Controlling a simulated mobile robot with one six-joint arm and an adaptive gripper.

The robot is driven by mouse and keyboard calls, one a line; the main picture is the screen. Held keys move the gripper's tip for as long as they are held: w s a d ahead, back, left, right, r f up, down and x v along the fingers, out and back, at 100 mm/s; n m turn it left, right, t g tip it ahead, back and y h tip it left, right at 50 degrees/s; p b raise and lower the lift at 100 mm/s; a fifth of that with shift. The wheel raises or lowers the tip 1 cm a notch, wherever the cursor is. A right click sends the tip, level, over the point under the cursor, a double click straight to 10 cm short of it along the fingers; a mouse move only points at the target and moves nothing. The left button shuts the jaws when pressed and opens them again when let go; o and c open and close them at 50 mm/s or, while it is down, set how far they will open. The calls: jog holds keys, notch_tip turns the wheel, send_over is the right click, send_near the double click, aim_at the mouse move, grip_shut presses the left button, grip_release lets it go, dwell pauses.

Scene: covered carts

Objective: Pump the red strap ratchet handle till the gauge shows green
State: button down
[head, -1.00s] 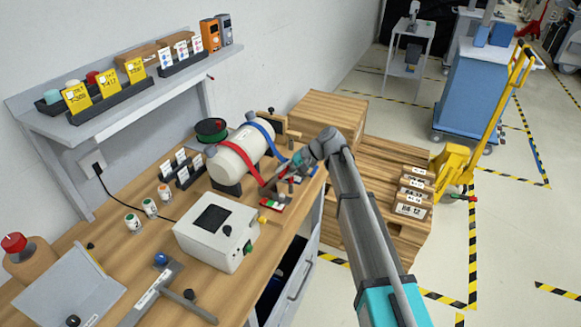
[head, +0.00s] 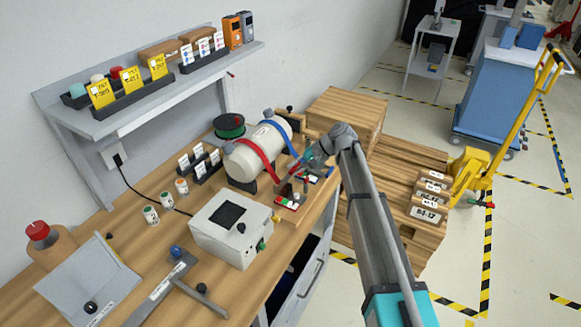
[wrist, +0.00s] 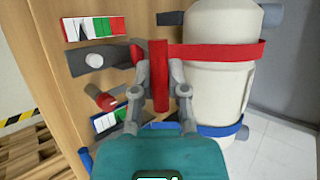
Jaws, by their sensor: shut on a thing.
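A white cylinder (head: 250,158) lies in a cradle on the bench, with a red strap (head: 262,157) and a blue strap (head: 284,138) around it. The red strap also shows in the wrist view (wrist: 220,51), running to a grey ratchet. My gripper (wrist: 159,88) is shut on the red ratchet handle (wrist: 159,62), which stands between its fingers. The red strap's gauge (wrist: 95,28) has white, green and red zones; a dark pointer appears over the white part. The blue strap's gauge (wrist: 108,121) is partly hidden by my gripper. In the head view my gripper (head: 300,172) is beside the cylinder.
A white box with a dark screen (head: 232,228) stands in front of the cylinder. A shelf (head: 150,90) overhangs the bench's back. Wooden crates (head: 345,118) stand beyond the bench.

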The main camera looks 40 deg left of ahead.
jog(key=shift+s, duration=0.1)
jog(key=c, duration=0.9)
grip_release()
jog(key=shift+s+a, duration=0.1)
jog(key=shift+s, duration=0.05)
jog(key=shift+r, duration=0.15)
